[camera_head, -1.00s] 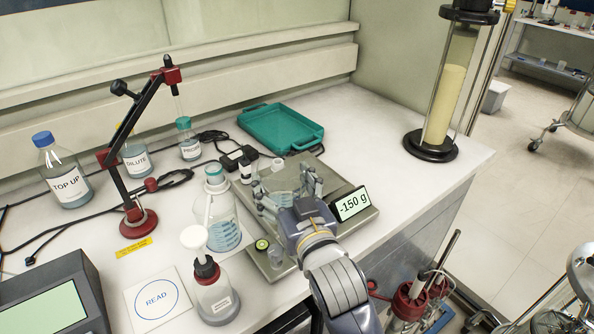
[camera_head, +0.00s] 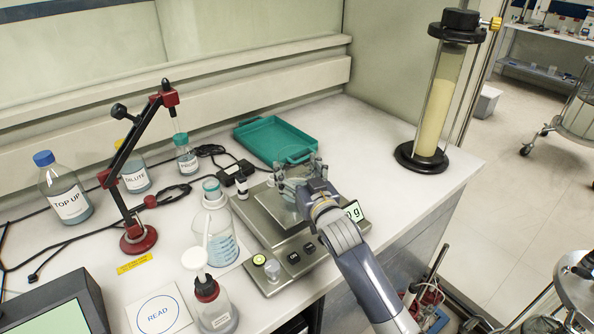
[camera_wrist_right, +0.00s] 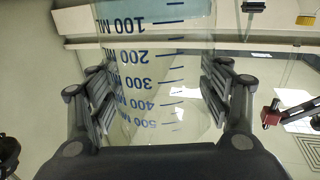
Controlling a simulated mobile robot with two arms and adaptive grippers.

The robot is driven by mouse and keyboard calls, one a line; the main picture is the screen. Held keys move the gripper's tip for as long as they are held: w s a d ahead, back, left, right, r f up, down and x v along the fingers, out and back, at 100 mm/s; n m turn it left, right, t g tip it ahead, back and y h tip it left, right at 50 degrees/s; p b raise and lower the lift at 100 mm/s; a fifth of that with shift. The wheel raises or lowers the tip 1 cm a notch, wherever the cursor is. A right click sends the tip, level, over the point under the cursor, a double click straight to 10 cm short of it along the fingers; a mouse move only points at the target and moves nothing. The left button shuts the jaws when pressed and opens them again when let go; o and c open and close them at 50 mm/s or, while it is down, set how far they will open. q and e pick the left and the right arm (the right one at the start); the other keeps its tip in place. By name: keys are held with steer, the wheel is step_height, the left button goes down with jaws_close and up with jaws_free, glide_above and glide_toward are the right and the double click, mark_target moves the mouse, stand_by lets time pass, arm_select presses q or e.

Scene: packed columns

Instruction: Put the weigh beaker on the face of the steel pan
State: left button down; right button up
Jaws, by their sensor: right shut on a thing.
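My right gripper (camera_head: 298,178) is shut on the weigh beaker, a clear glass vessel (camera_head: 291,190), at the balance. In the right wrist view the weigh beaker (camera_wrist_right: 160,75) stands between the two fingers, with blue marks from 100 to 500 ML. The steel pan (camera_head: 266,209) is the flat square plate of the balance. The beaker is over the pan's far right part in the head view; I cannot tell whether it touches. My right arm hides most of the balance display (camera_head: 353,211), leaving only "0 g" readable. My left gripper is not in view.
A teal tray (camera_head: 270,120) lies behind the balance. A tall column (camera_head: 432,115) stands at the right.

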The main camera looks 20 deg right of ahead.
steer(key=shift+f, duration=0.5)
steer(key=o, duration=1.3)
steer(key=shift+f, duration=0.2)
steer(key=shift+o, duration=0.2)
steer(key=shift+r, duration=0.15)
steer(key=s+d+b, duration=0.1)
steer(key=s+b, duration=0.1)
steer(key=s, duration=1)
